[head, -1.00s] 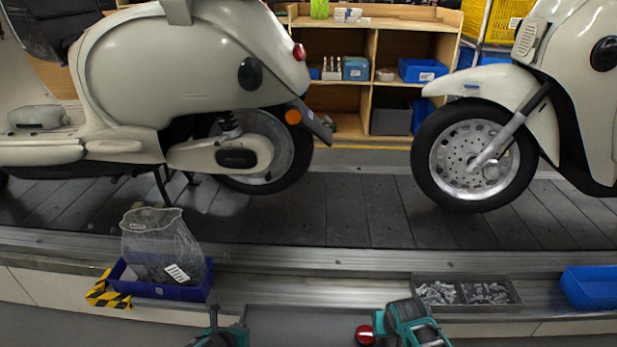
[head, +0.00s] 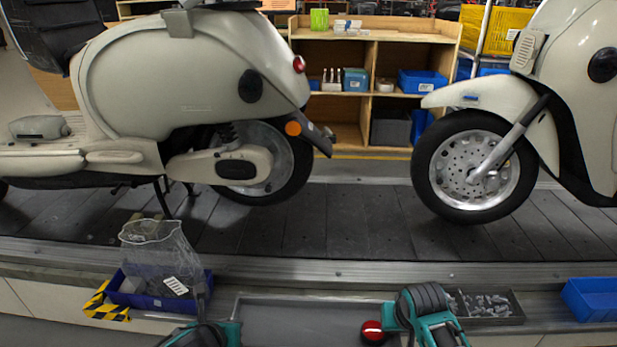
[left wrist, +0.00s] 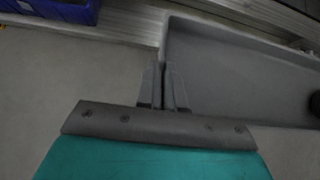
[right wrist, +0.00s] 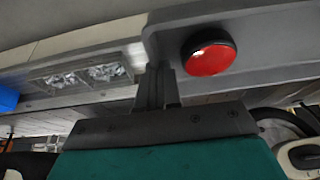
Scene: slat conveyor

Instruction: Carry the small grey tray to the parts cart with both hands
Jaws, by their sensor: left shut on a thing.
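The small grey tray (head: 300,322) is at the bottom middle of the head view, in front of the conveyor's edge. Its near part is cut off by the picture. My left gripper (head: 238,326) is shut on its left wall; the left wrist view shows the fingers (left wrist: 165,80) close together at the tray's rim (left wrist: 166,40). My right gripper (head: 388,322) is at the right wall; in the right wrist view its fingers (right wrist: 157,85) are close together on the rim. A round red button (head: 372,331) sits inside the tray's right end. I see no parts cart.
A blue bin (head: 150,300) with a clear bag (head: 160,262) stands left of the tray. A grey two-part box of small metal parts (head: 510,308) and a blue bin (head: 595,298) are right. Scooters (head: 210,80) stand on the slat conveyor (head: 340,225) beyond.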

